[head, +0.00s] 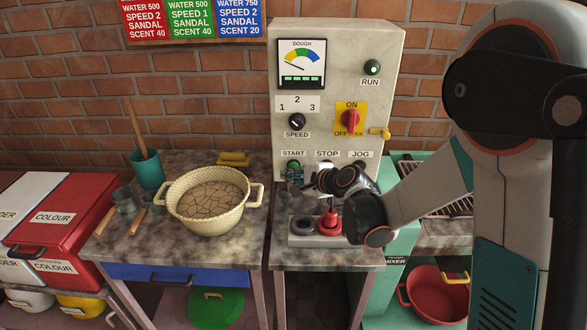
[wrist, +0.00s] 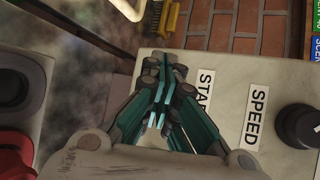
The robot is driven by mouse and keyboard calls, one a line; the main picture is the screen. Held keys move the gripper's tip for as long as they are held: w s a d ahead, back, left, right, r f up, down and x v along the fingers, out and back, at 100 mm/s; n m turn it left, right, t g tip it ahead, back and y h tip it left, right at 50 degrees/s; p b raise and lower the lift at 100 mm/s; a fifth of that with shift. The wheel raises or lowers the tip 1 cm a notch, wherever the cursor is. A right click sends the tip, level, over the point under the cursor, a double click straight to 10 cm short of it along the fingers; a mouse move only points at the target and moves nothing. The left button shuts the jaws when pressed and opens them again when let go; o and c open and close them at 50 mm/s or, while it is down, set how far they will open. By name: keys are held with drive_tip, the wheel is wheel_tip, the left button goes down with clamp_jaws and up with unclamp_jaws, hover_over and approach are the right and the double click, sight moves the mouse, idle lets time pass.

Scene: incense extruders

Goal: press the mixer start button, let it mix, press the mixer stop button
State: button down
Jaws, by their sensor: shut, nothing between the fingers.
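The grey control panel (head: 335,120) stands at the back of the table. Its green start button (head: 293,165) shows under the START label (head: 293,153). The stop button, under the STOP label (head: 327,154), is mostly hidden by my arm. My gripper (head: 291,184) is shut and empty, just below and in front of the start button. In the wrist view my gripper (wrist: 160,100) has its teal fingers together before the panel, beside the partly covered START label (wrist: 205,92). The start button is hidden there, and I cannot tell whether the fingers touch it.
The RUN lamp (head: 372,67) is dark green; I cannot tell whether it is lit. The speed knob (head: 297,122) and red ON/OFF switch (head: 350,121) are above the buttons. A cream pot (head: 207,220) stands left. A red plug (head: 329,222) is below my wrist.

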drive_tip(key=s, duration=0.5)
drive_tip(key=shift+a+b, duration=0.1)
drive_tip(key=shift+b, duration=0.2)
idle(0.4)
drive_tip(key=s+d+r+n+g+h, duration=0.1)
drive_tip(key=s+d+n, duration=0.3)
drive_tip(key=s, duration=0.5)
drive_tip(key=s+d+r+n+g+h, duration=0.1)
drive_tip(key=s+d+r+n+h, duration=0.2)
drive_tip(key=s+d, duration=0.6)
drive_tip(key=s+d+r+n+g+h, duration=0.1)
drive_tip(key=s+d+r+n+h, duration=0.2)
drive_tip(key=s+d+n, duration=0.4)
drive_tip(key=s+h, duration=0.1)
drive_tip(key=s, duration=0.2)
drive_tip(key=shift+s, duration=0.4)
drive_tip(key=shift+w+a+r, duration=0.1)
idle(1.8)
